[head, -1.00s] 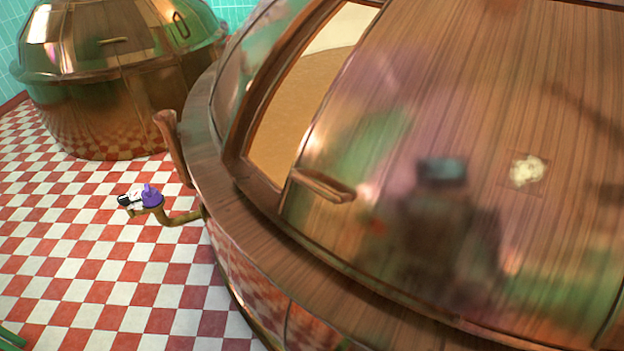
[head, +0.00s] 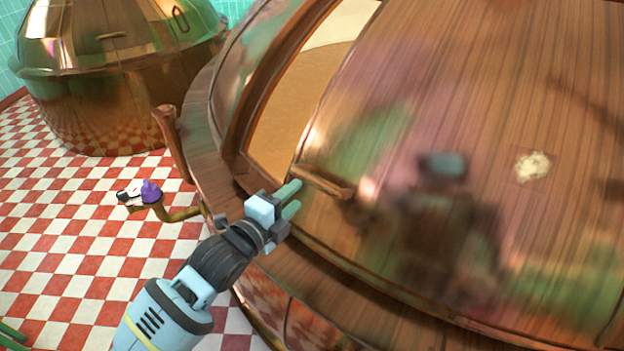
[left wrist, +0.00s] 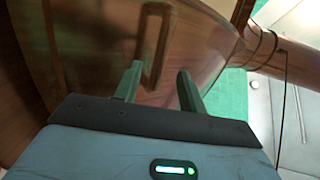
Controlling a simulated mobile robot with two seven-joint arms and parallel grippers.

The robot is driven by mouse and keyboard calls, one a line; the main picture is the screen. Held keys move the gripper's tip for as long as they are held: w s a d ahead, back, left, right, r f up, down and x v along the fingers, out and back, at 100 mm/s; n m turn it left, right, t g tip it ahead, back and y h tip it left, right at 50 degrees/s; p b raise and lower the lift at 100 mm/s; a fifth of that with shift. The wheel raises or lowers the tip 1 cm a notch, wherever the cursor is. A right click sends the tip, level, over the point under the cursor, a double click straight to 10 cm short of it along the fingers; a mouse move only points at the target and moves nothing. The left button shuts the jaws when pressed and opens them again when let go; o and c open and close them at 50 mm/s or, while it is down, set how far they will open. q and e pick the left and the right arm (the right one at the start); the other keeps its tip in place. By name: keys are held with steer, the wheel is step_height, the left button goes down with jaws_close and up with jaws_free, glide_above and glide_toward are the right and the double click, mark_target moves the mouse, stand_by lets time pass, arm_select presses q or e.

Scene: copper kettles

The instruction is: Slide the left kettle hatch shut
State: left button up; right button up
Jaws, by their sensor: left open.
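The large copper kettle (head: 212,150) fills the right of the head view. Its hatch (head: 450,120) is a curved, shiny, wood-grained panel. A gap (head: 295,105) stands open at the hatch's left edge and shows the tan inside. The hatch handle (head: 322,183) is a short brown bar near that edge. My left gripper (head: 290,200) is open and empty, just left of and below the handle. In the left wrist view, the handle (left wrist: 157,45) appears beyond the two parted fingers (left wrist: 158,85), apart from them as far as I can tell. My right gripper is not in view.
A second copper kettle (head: 110,90) stands at the back left on the red and white checked floor (head: 80,250). A bent pipe with a purple-topped valve (head: 150,192) sticks out left of the large kettle. A brown lever (head: 172,145) rises at its rim.

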mark_target(309, 183)
arm_select(q)
steer(key=shift+x, duration=4)
steer(key=shift+r, duration=0.1)
steer(key=shift+c, duration=0.3)
jaws_close()
